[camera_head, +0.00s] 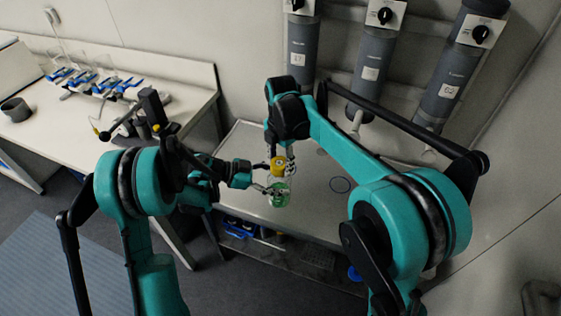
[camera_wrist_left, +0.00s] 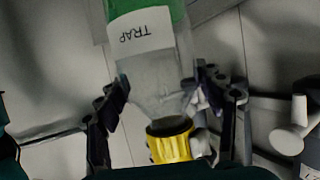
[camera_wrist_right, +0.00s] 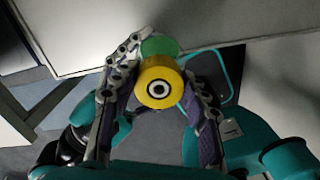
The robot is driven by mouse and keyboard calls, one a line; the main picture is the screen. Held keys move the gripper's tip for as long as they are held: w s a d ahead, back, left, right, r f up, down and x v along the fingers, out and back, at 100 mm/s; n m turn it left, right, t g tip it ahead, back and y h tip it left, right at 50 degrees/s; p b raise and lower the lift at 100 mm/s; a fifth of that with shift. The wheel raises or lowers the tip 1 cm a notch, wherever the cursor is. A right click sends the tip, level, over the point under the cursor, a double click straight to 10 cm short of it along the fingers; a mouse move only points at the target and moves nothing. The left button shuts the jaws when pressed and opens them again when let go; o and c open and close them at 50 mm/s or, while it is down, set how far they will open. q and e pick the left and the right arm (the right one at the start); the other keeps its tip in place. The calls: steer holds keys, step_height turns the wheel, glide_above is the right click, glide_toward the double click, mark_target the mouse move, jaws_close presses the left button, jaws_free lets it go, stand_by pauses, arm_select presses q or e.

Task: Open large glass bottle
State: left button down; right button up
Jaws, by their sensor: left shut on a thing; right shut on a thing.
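The large glass bottle (camera_head: 279,198) holds green liquid and stands upright, low over or on the bench; I cannot tell which. Its "TRAP" label shows upside down in the left wrist view (camera_wrist_left: 145,32). My left gripper (camera_head: 268,189) comes in from the left, its fingers shut on both sides of the glass below the neck. The yellow cap (camera_head: 278,165) sits at the top of the bottle. A dark band shows between cap and glass in the left wrist view (camera_wrist_left: 172,148). My right gripper (camera_wrist_right: 155,82) is shut on the cap from above, fingers on both sides.
The bench (camera_head: 320,215) has free room right of the bottle, with a dark ring (camera_head: 340,184) lying on it. Grey wall cylinders (camera_head: 371,62) stand behind. A side table (camera_head: 90,125) at left carries glassware. Blue items (camera_head: 237,226) lie beneath the bench.

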steer(key=shift+w+a+r, duration=0.1)
steer(key=shift+r, duration=0.1)
stand_by(0.3)
steer(key=shift+r, duration=0.95)
